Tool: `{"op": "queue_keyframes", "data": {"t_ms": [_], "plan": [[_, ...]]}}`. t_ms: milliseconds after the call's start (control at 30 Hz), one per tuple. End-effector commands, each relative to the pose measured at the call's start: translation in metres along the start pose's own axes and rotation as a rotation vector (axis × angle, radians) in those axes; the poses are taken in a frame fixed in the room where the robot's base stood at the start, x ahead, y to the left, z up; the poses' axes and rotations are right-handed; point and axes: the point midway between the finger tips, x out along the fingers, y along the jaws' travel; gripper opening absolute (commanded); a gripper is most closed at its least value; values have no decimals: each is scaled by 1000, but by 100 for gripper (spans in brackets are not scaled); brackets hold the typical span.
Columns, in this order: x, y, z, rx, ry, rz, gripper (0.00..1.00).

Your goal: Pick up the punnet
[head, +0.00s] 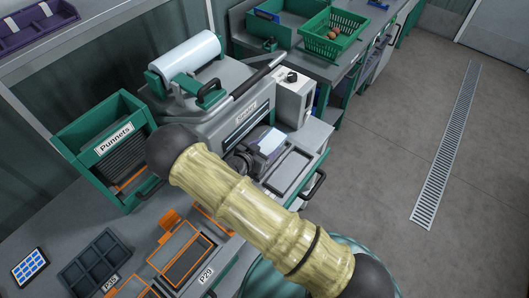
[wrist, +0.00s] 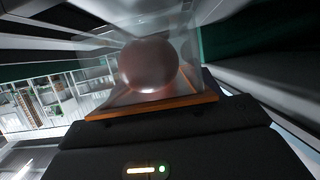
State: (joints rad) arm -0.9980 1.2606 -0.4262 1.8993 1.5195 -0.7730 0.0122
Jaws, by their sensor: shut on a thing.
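The punnet (wrist: 188,42) is a clear, see-through box in the wrist view, with a reddish round thing (wrist: 150,66) showing in it or through it. An orange-edged piece (wrist: 150,107) lies along its near side. My gripper (head: 254,153) is shut on the punnet. In the head view a pale bluish patch (head: 270,141) at the gripper is probably the punnet, in front of the grey machine (head: 218,122). My arm hides part of the bench below. The fingertips are hard to make out in both views.
A green bin labelled Punnets (head: 72,146) stands left of the machine. A grey tray (head: 292,172) lies right of my gripper. Orange-framed trays (head: 158,262) and a dark divided tray (head: 92,268) lie at the front left. A green crate (head: 334,48) holds reddish produce. The floor at right is clear.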

Motion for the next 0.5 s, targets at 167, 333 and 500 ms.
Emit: {"op": "queue_keyframes", "data": {"t_ms": [167, 333, 500], "plan": [[-11, 0, -26, 6, 1, -1, 42], [-21, 0, -51, 5, 1, -1, 42], [-28, 0, -67, 3, 0, 0, 42]]}}
